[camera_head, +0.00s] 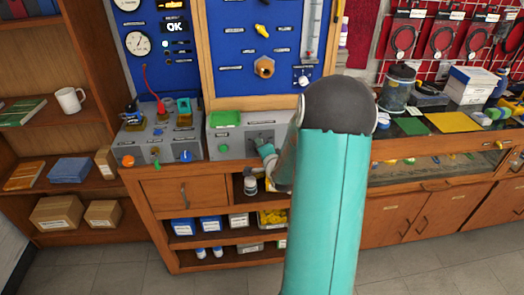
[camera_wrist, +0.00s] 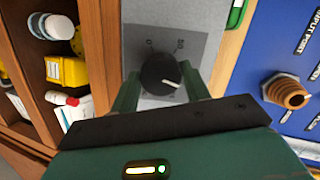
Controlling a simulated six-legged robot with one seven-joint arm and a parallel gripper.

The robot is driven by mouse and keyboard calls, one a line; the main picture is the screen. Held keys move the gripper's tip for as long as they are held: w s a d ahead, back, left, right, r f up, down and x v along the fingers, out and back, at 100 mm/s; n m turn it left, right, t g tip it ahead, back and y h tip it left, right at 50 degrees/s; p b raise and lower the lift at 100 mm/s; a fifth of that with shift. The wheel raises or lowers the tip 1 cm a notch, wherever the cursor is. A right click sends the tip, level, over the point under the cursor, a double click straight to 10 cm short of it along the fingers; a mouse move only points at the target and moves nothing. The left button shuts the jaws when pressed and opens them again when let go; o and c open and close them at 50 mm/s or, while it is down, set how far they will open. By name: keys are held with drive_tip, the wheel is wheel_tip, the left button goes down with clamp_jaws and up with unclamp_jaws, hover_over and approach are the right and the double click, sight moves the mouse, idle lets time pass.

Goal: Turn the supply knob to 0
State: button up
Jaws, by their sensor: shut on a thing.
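The supply knob (camera_wrist: 158,72) is a round black knob with a white pointer line, on a grey panel plate (camera_wrist: 192,38). In the wrist view a "0" mark stands above the knob and a "50" mark above it to the right. The white pointer points right and slightly down, away from the "0". My gripper (camera_wrist: 162,88) has its two green fingers on either side of the knob and is shut on it. In the head view my gripper (camera_head: 266,150) is at the front of the grey bench box (camera_head: 228,146); the knob is mostly hidden there.
A green block (camera_head: 225,118) lies on top of the grey box. An orange knob (camera_head: 128,161) and a blue knob (camera_head: 185,156) are on the box to the left. A brass fitting (camera_wrist: 290,95) sticks out of the blue board. An open shelf with bottles lies below.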

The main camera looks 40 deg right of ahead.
drive_tip(key=n+g+h, duration=0.1)
drive_tip(key=n, duration=0.6)
drive_tip(key=n+g+h, duration=0.1)
drive_tip(key=n+h, duration=0.1)
drive_tip(key=n, duration=0.6)
drive_tip(key=n+g+h, duration=0.1)
drive_tip(key=n, duration=0.7)
drive_tip(key=shift+w+a+r+h, duration=0.1)
drive_tip(key=shift+w+a+h, duration=0.05)
drive_tip(key=shift+h, duration=0.15)
drive_tip(key=shift+n, duration=0.4)
drive_tip(key=o, duration=1)
drive_tip(key=v, duration=1.4)
drive_tip(key=shift+w+r, duration=0.1)
